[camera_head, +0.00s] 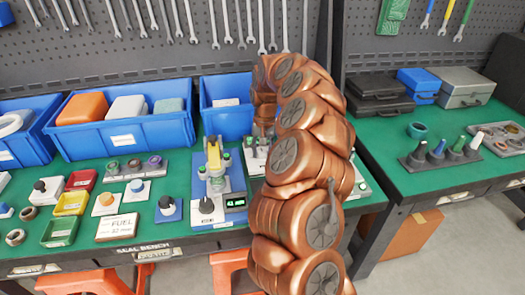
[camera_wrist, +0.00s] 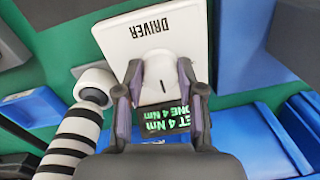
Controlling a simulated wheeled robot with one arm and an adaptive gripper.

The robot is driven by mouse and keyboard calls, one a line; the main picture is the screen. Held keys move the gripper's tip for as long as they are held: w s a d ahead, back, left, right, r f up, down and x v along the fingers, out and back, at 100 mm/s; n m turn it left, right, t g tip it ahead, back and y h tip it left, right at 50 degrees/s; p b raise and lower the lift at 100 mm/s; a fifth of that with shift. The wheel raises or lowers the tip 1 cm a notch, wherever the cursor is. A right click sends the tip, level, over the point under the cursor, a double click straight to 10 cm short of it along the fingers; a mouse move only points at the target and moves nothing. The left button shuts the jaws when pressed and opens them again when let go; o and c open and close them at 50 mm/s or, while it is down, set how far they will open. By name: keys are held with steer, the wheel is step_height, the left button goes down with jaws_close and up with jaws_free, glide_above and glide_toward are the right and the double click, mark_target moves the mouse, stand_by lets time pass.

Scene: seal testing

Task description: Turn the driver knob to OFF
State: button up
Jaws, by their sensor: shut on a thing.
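In the wrist view, the white driver knob (camera_wrist: 158,62) sits on a white plate (camera_wrist: 112,38) lettered DRIVER, which appears upside down. My gripper (camera_wrist: 159,72) is shut on the knob, with one dark finger on each side of it. A short dark line shows on the knob's near part; which setting it points to cannot be read. A black display (camera_wrist: 176,118) with green text, including "4 Nm", shows partly behind the fingers. In the head view, my copper-coloured arm hides the gripper and the knob.
A black-and-white striped cylinder (camera_wrist: 72,145) and a white round piece (camera_wrist: 95,84) are close to the left finger. In the head view, a blue stand with a yellow part (camera_head: 213,153) is left of my arm. Blue bins (camera_head: 122,137) line the back of the green bench.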

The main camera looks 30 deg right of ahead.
steer(key=c, duration=0.3)
steer(key=shift+n, duration=0.3)
steer(key=n+b, duration=0.1)
steer(key=n, duration=0.2)
steer(key=shift+d, duration=0.1)
steer(key=shift+n+b, duration=0.4)
steer(key=shift+n, duration=1.7)
steer(key=o, duration=1.1)
steer(key=shift+w, duration=0.1)
